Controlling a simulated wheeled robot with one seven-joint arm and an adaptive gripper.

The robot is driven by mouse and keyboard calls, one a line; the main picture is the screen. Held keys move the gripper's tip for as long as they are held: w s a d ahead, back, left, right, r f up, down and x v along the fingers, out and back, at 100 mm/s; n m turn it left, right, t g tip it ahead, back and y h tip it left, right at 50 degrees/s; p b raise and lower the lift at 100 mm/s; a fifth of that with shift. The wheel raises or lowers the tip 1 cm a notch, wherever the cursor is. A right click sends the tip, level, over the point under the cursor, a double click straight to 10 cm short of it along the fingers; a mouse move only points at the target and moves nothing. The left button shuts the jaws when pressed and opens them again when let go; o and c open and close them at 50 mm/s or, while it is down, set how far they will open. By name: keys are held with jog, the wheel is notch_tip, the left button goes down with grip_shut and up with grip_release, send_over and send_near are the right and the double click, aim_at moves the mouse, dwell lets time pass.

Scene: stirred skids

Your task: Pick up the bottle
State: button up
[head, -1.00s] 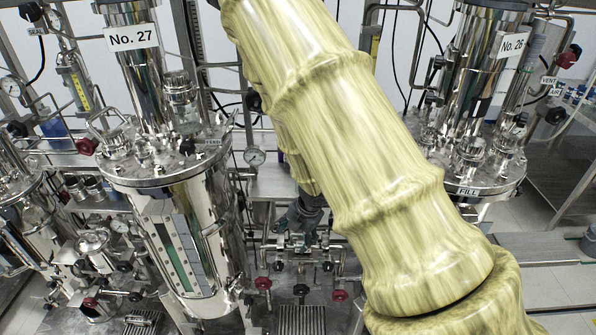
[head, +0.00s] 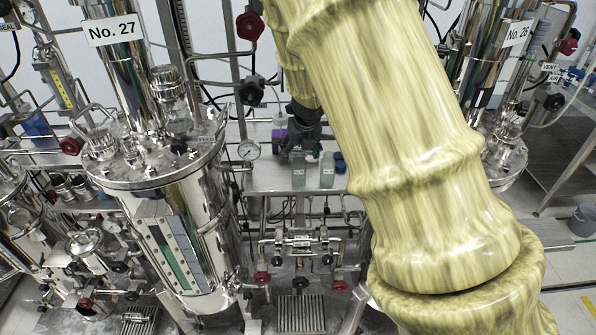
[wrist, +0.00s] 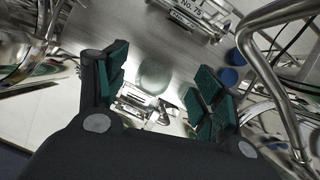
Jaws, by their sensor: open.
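Two small clear greenish bottles with pale labels, a left one (head: 298,170) and a right one (head: 327,170), stand upright on a steel shelf between the big vessels. I cannot tell which is the task's bottle. My gripper (head: 304,132) is dark and sits just above and behind them in the head view, partly hidden by my arm. In the wrist view my gripper (wrist: 160,90) is open, its green-padded fingers spread. A pale, round, translucent thing (wrist: 155,77) shows between and beyond the fingers, perhaps a bottle from above. Nothing is visibly held.
A purple-marked container (head: 280,138) is left of my gripper. Vessel No. 27 (head: 160,185) stands left. Pipes and valves (head: 300,240) crowd below the shelf (head: 262,178).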

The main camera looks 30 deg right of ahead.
aim_at(297, 154)
jog(key=shift+s+a+x, duration=0.1)
jog(key=shift+s+x, duration=0.05)
jog(key=shift+x, duration=0.8)
jog(key=shift+s+a+x, duration=0.15)
jog(key=shift+x, duration=0.8)
jog(key=shift+b+x, duration=0.45)
jog(key=shift+x, duration=0.8)
jog(key=shift+a, duration=0.1)
jog(key=shift+c, duration=0.2)
jog(key=c, duration=1.1)
jog(key=shift+r+p, duration=0.7)
jog(key=shift+r, duration=0.95)
jog(key=s+a+b, duration=0.1)
jog(key=s+b, duration=0.1)
jog(key=s, duration=0.3)
jog(key=s+a+r+b, duration=0.1)
jog(key=s+a+b, duration=0.1)
jog(key=s, duration=0.3)
jog(key=s+a+b, duration=0.1)
jog(key=s+b, duration=0.2)
jog(key=s, duration=0.2)
jog(key=shift+s+a+r, duration=0.2)
jog(key=shift+a+r, duration=0.05)
jog(key=shift+r, duration=0.1)
